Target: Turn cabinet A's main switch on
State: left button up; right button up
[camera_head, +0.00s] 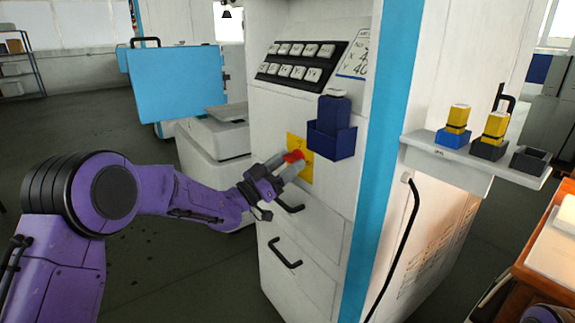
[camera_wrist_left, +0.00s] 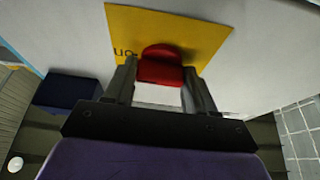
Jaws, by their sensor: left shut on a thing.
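The main switch is a red knob (camera_head: 293,156) on a yellow plate (camera_head: 306,172) on the white cabinet's front. My left gripper (camera_head: 289,164) is at the knob, with a finger on either side of it. In the left wrist view, the red knob (camera_wrist_left: 160,66) sits between the fingers of my left gripper (camera_wrist_left: 161,82), which is shut on it. The yellow plate (camera_wrist_left: 205,42) carries dark lettering that is partly covered; "no" shows upside down beside the knob. The knob's exact angle is hard to tell. My right gripper is not in view.
A dark blue holder (camera_head: 331,139) is mounted just right of the plate. A button panel (camera_head: 300,63) is above, and drawer handles (camera_head: 285,253) are below. A shelf (camera_head: 450,159) with yellow-topped items projects at the right. Open floor lies left of the cabinet.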

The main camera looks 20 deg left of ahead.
pick_arm(q)
jog(key=o, duration=1)
jog(key=shift+o, duration=0.2)
jog(key=b+v, duration=0.1)
jog(key=v, duration=0.9)
jog(key=shift+s, duration=0.2)
jog(key=shift+a+f, duration=0.15)
